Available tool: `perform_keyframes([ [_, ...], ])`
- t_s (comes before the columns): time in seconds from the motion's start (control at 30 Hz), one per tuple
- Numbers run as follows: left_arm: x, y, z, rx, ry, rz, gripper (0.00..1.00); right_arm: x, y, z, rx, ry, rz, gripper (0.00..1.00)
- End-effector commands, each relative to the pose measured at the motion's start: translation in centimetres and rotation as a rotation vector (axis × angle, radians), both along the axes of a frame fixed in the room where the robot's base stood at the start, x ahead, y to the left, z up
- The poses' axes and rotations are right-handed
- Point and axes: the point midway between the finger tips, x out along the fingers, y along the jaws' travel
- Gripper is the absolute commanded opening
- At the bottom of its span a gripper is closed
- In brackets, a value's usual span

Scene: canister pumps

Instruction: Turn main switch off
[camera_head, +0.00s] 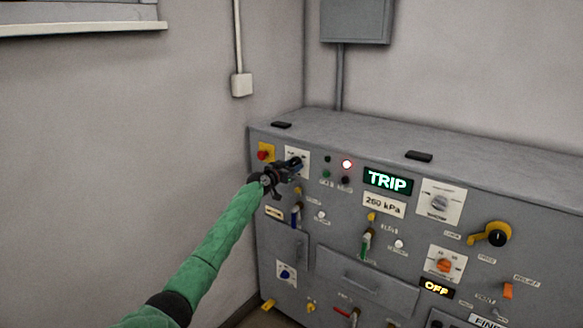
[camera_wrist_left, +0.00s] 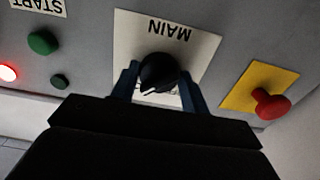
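The main switch (camera_wrist_left: 158,72) is a black rotary knob on a white plate (camera_wrist_left: 205,45) marked MAIN, seen upside down in the left wrist view. In the head view the plate (camera_head: 303,156) is partly hidden by my left gripper (camera_head: 294,164), which is at the panel's upper left. In the wrist view the two blue fingers (camera_wrist_left: 160,85) stand one on each side of the knob. They are very close to it; I cannot tell whether they press on it. The knob's exact setting is unclear. My right gripper is not in view.
A red push button (camera_wrist_left: 270,104) on a yellow plate is beside the switch plate. A green button (camera_wrist_left: 43,42) and a lit red lamp (camera_head: 347,164) are on its other side. A display (camera_head: 388,181) reads TRIP. Valves and knobs fill the panel below.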

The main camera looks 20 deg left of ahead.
Motion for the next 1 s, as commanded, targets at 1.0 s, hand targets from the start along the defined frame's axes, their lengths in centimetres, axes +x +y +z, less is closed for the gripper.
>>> perform_keyframes([
  [1.0, 0.0, -0.1, 0.1, -0.480, 0.171, 0.000, 0.23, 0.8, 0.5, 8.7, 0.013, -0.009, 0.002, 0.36],
])
